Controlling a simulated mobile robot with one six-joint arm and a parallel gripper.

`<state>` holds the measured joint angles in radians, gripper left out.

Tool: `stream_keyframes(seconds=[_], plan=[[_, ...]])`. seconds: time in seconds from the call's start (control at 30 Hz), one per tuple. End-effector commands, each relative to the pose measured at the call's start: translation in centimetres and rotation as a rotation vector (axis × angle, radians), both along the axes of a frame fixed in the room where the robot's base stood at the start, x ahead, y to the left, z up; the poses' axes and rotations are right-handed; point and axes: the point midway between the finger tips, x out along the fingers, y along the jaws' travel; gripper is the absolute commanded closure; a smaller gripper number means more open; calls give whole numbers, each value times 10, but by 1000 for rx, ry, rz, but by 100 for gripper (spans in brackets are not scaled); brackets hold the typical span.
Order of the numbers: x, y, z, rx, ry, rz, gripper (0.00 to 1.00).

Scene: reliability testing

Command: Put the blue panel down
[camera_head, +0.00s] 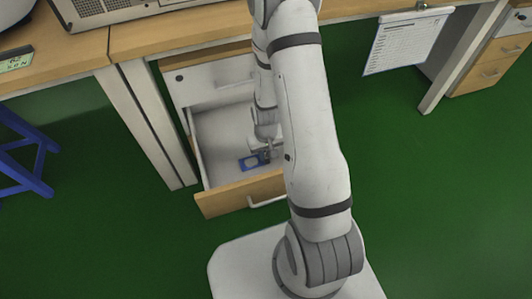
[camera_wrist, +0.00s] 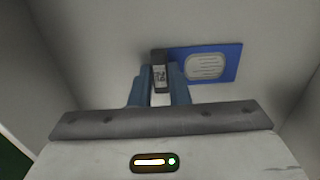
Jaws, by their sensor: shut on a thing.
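The blue panel (camera_head: 247,163) is inside the open drawer (camera_head: 218,137), low near its floor. In the wrist view the panel (camera_wrist: 232,69) is a flat blue piece with a pale rounded patch, extending to the right of the fingers. My gripper (camera_head: 266,155) reaches down into the drawer and is partly hidden by my arm in the head view. In the wrist view my gripper (camera_wrist: 160,92) is shut on a dark block with a small marked label at the panel's left end. I cannot tell whether the panel touches the drawer floor.
The drawer's wooden front (camera_head: 225,198) has a pale handle. The desk (camera_head: 180,35) stands above and behind it. A blue stool (camera_head: 22,150) is at the left. A clipboard (camera_head: 402,42) hangs at the desk's right. The green floor at right is clear.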

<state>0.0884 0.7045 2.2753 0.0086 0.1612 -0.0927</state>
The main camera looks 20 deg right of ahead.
Motion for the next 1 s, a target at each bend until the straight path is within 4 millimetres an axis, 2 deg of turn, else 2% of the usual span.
stream_keyframes(seconds=[0.03, 0.07, 0.3, 0.53, 0.67, 0.77, 1.0], plan=[[0, 0, -3, 0, 0, 0, 100], [0, 0, -2, 0, 0, 0, 83], [0, 0, -2, 0, 0, 1, 63], [0, 1, -1, 0, 0, 1, 63], [0, 1, 8, 0, -1, 2, 63], [1, 1, 25, 0, -2, 2, 63], [1, 1, 79, 0, -4, 2, 63]])
